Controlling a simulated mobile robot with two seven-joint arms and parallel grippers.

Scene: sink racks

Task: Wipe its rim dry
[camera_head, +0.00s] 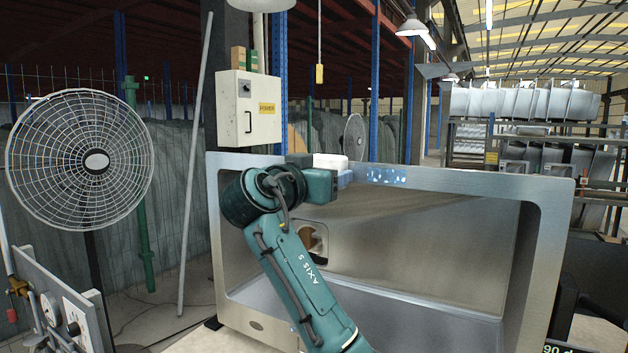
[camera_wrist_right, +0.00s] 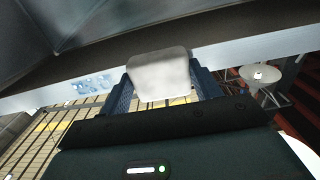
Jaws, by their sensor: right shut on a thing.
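A large steel sink (camera_head: 400,240) is propped up with its open side facing me. Its top rim (camera_head: 480,181) carries a patch of water drops (camera_head: 386,176), just right of my right gripper (camera_head: 338,176). The right gripper is shut on a white block-like sponge or cloth (camera_head: 330,162) at the top rim. In the right wrist view the white block (camera_wrist_right: 160,75) sits between the blue fingers and overlaps the rim (camera_wrist_right: 235,48). The drops (camera_wrist_right: 92,84) lie left of it there. Whether the block presses on the rim I cannot tell. My left gripper is out of view.
A wire-cage fan (camera_head: 80,160) stands at the left, with a gauge panel (camera_head: 70,318) below it. A power box (camera_head: 248,108) hangs behind the sink's upper left. Racks with metal sinks (camera_head: 520,103) stand back right. The rim right of the drops is unobstructed.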

